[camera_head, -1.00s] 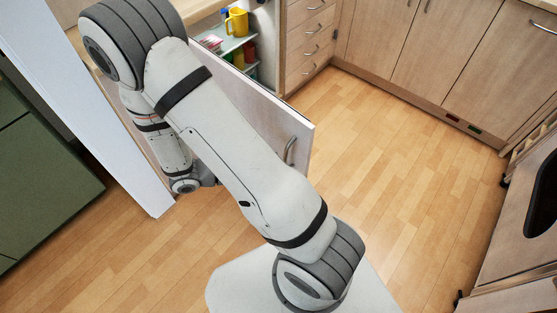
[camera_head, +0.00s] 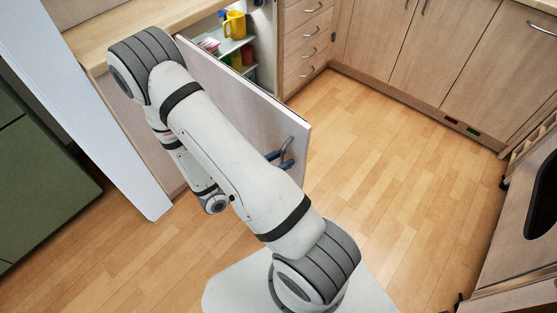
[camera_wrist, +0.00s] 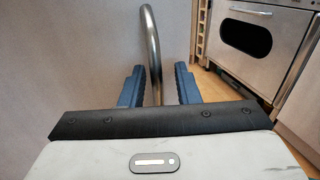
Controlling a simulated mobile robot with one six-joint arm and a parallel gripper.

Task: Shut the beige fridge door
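The beige fridge door (camera_head: 285,113) stands open in the head view, its free edge out over the floor. Behind it the lit shelves of the fridge (camera_head: 230,45) show, with a yellow jug (camera_head: 236,23) and other items. In the wrist view the door's face (camera_wrist: 60,60) fills the left side. Its metal bar handle (camera_wrist: 151,45) stands between my gripper's two blue fingers (camera_wrist: 160,85). The fingers are apart, with a gap at least on the handle's right. In the head view my gripper (camera_head: 280,158) is at the handle; my arm hides part of the door.
A wooden drawer unit (camera_head: 307,40) stands right of the fridge. Wooden cupboards (camera_head: 440,50) line the back. An oven (camera_wrist: 249,28) is at the right of the wrist view. A white panel (camera_head: 75,110) and a green cabinet (camera_head: 40,180) are at the left. The wooden floor (camera_head: 390,160) is clear.

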